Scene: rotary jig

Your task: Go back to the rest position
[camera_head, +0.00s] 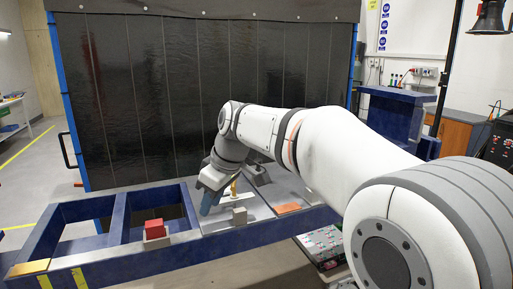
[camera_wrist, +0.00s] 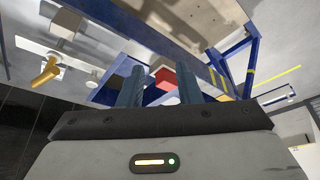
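My gripper (camera_head: 209,203) hangs at the end of my arm over the grey plate of the jig, pointing down and a little left in the head view. In the wrist view my gripper (camera_wrist: 160,85) shows two dark blue fingers standing apart with nothing held between them. A brass-coloured part (camera_head: 234,187) stands on the plate just right of the fingers; the brass part (camera_wrist: 46,72) lies left of them in the wrist view. Whether the fingers touch the plate is hard to tell.
The jig's blue frame (camera_head: 117,215) spans the front, with a red block (camera_head: 155,227) on a grey base at its left. A small grey block (camera_head: 239,214) and an orange strip (camera_head: 287,208) are on the plate. A black curtain (camera_head: 170,90) stands close behind.

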